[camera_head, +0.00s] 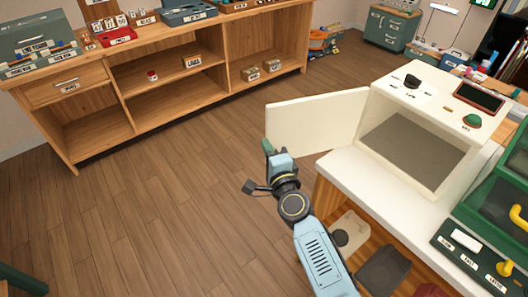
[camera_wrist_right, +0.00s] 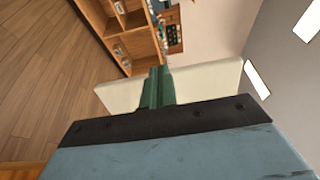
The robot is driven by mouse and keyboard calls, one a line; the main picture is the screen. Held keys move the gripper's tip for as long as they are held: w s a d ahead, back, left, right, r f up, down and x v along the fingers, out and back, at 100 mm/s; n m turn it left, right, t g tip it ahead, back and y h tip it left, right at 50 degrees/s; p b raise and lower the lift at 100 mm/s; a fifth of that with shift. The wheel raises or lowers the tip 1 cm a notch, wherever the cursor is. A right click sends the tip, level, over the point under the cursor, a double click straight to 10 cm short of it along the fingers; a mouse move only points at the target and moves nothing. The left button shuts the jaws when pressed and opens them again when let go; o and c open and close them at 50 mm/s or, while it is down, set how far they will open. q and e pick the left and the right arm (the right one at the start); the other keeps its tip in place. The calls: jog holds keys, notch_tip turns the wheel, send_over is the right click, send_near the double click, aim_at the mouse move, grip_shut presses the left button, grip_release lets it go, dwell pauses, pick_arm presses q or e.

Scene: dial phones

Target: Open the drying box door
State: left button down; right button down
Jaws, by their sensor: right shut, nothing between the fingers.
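The drying box (camera_head: 425,115) is a cream box on the white counter at the right of the head view. Its front is open and shows a grey, empty-looking inside. Its cream door (camera_head: 318,122) stands swung wide out to the left. My right gripper (camera_head: 268,148) is by the door's lower outer corner, its green fingers shut with nothing between them. In the right wrist view the shut fingers (camera_wrist_right: 157,88) overlap the pale door panel (camera_wrist_right: 207,82); I cannot tell whether they touch it. My left gripper is not in view.
A wooden shelf unit (camera_head: 140,80) with boxes and tools stands along the back left. The wooden floor (camera_head: 150,210) between is clear. A green case (camera_head: 495,215) and a labelled dark panel (camera_head: 470,262) sit right of the box. A dark green piece shows at bottom left.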

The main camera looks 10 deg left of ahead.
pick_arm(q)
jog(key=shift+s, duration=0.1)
pick_arm(e)
jog(key=shift+s, duration=0.1)
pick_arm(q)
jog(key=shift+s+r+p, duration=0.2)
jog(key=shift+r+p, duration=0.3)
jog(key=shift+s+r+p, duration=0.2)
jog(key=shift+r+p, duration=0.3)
pick_arm(e)
jog(key=s+a, duration=0.1)
jog(key=s, duration=1.2)
jog(key=shift+a, duration=0.1)
